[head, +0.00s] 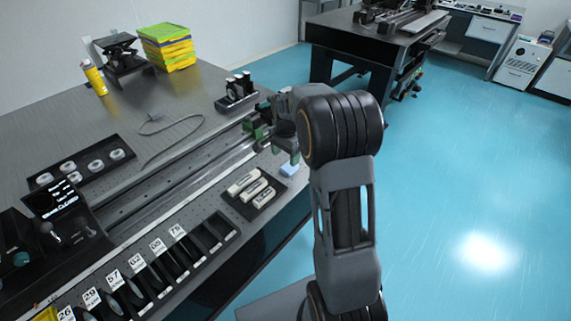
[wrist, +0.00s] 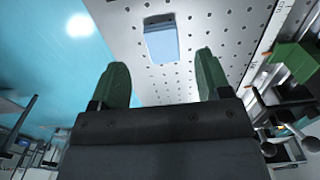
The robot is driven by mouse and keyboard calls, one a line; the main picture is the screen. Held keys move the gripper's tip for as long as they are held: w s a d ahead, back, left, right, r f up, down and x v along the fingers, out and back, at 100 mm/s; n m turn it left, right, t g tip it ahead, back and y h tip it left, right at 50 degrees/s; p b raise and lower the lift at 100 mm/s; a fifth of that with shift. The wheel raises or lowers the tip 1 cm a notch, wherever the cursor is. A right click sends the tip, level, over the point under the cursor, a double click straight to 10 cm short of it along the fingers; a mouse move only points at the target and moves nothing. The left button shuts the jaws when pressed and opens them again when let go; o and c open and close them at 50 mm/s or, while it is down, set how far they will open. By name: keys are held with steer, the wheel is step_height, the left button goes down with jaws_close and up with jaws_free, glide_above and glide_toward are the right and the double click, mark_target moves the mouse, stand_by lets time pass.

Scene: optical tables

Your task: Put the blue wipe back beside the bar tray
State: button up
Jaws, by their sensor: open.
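The blue wipe (head: 289,170) is a small light-blue folded pad lying flat on the perforated table top, near the table's right edge. It lies apart from the bar tray (head: 268,203), just beyond its upper right corner. The tray is dark and holds pale bars. In the wrist view the wipe (wrist: 162,42) lies ahead of my gripper (wrist: 162,63), centred between the two green fingers. My gripper is open and empty, with bare table between its fingers. In the head view my arm partly hides the gripper, which is close above the wipe.
A long rail (head: 190,185) runs beside the bar tray, with green-marked mounts (head: 258,130) near my gripper. A row of numbered slots (head: 150,265) stands at the front. A dark holder with bottles (head: 237,92) stands behind. Blue floor lies beyond the table edge.

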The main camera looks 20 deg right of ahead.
mark_target(286, 170)
steer(key=s+a+r+n+t, duration=0.2)
steer(key=s+a+r+n, duration=0.45)
steer(key=s+r, duration=0.4)
steer(key=s+a+f+n+t, duration=0.1)
steer(key=s+a+f+n, duration=0.1)
steer(key=s+n, duration=0.4)
steer(key=s, duration=0.4)
steer(key=shift+s+a+f, duration=0.15)
steer(key=shift+s+a, duration=0.2)
steer(key=shift+n, duration=0.25)
